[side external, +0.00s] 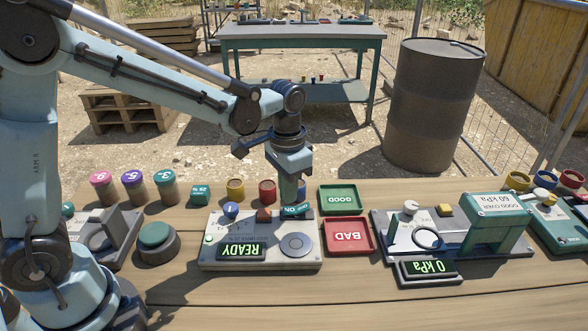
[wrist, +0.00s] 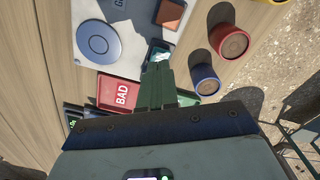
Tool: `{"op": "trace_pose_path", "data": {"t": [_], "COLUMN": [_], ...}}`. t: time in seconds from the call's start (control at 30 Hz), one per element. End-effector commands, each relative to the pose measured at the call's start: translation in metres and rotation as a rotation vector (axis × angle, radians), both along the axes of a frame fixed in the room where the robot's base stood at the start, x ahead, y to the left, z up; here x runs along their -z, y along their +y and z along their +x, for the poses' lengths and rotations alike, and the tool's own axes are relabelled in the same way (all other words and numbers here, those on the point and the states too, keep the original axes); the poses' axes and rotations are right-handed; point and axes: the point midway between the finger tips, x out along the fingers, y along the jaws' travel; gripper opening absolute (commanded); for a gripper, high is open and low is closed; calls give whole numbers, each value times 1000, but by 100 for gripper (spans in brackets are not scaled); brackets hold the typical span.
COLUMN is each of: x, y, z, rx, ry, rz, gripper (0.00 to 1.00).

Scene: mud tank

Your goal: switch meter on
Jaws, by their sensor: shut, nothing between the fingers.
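The meter (side external: 228,262) is a pale box on the wooden table, with a lit green READY display (side external: 241,250) and a lit green lamp at its left.
Red BAD tray (side external: 348,237) and green GOOD tray (side external: 340,199) lie right of the meter. Yellow (side external: 236,189) and red (side external: 267,191) cups stand behind it. A second device (side external: 430,271) reading 0 kPa stands farther right. The front of the table is clear.

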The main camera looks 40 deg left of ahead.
Motion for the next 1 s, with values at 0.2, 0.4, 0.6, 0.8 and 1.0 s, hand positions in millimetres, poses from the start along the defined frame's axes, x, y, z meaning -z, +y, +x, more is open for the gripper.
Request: {"op": "trace_pose_path", "data": {"t": [0.2, 0.4, 0.6, 0.8, 1.0], "x": [-16, -31, -44, -50, -50], "y": [0, 0, 0, 0, 0], "z": [0, 0, 0, 0, 0], "rx": [0, 0, 0, 0, 0], "ry": [0, 0, 0, 0, 0], "rz": [0, 0, 0, 0, 0], "gripper": [0, 0, 0, 0, 0]}}
